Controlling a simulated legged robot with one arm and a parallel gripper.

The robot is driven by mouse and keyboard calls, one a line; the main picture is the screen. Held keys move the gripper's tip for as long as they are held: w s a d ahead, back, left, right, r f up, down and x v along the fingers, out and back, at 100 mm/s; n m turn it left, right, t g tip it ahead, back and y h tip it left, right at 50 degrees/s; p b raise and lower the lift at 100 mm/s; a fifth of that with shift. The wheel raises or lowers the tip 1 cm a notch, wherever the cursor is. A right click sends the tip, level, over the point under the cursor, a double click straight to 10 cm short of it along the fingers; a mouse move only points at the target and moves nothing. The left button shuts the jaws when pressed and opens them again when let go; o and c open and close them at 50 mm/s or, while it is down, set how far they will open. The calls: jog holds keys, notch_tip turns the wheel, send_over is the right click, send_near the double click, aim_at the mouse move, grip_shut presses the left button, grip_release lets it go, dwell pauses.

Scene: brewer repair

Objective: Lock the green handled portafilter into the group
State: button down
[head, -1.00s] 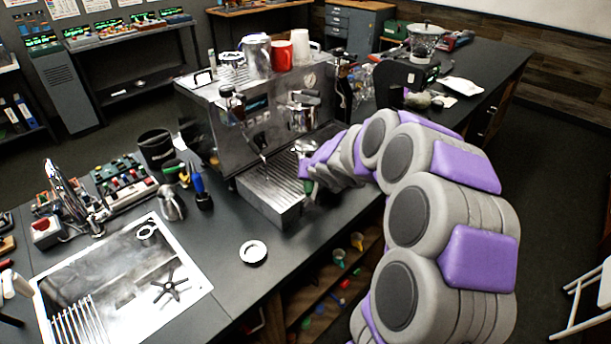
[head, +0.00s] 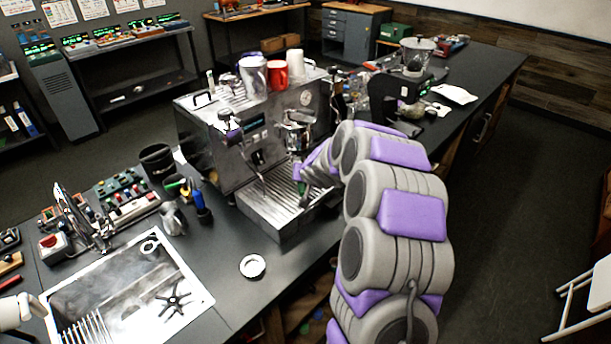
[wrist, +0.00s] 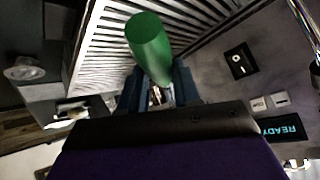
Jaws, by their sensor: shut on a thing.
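The espresso machine (head: 222,155) stands on the dark counter, its group (head: 298,117) at the front above the slatted drip tray (head: 262,208). My gripper (head: 304,172) is in front of the machine, over the tray and below the group. In the wrist view my gripper (wrist: 155,92) is shut on the green handle (wrist: 150,45) of the portafilter, which sticks out beyond the dark fingers. In the head view a bit of green handle (head: 301,187) shows under my gripper. The portafilter's metal head seems close under the group; whether it touches or is seated I cannot tell.
Cups, including a red mug (head: 275,72), stand on top of the machine. A grinder (head: 412,75) is to the right. A steel pitcher (head: 172,217) and a sink (head: 130,290) are to the left. A round white-rimmed part (head: 252,266) lies on the open counter.

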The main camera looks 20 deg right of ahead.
jog(key=shift+w+a+r+p, duration=0.3)
jog(key=shift+w+a+p, duration=0.2)
jog(key=shift+a+p, duration=0.15)
jog(key=shift+w+p, duration=0.4)
jog(key=shift+p, duration=0.15)
jog(key=shift+w+d+f+p, duration=0.1)
jog(key=shift+w+d+p, duration=0.15)
jog(key=shift+d+p, duration=0.2)
jog(key=shift+w+d+p, duration=0.2)
jog(key=shift+d+p, duration=0.2)
jog(key=shift+d, duration=0.05)
jog(key=shift+w+d+p, duration=0.3)
jog(key=shift+d+p, duration=0.05)
jog(key=shift+p, duration=0.15)
jog(key=shift+w+a+p, duration=0.25)
jog(key=shift+a+p, duration=0.05)
jog(key=shift+a, duration=0.45)
jog(key=shift+d+f, duration=0.1)
jog(key=shift+d, duration=0.65)
jog(key=shift+s+a+r, duration=0.1)
jog(key=shift+a+r, duration=0.25)
jog(key=shift+a, duration=0.45)
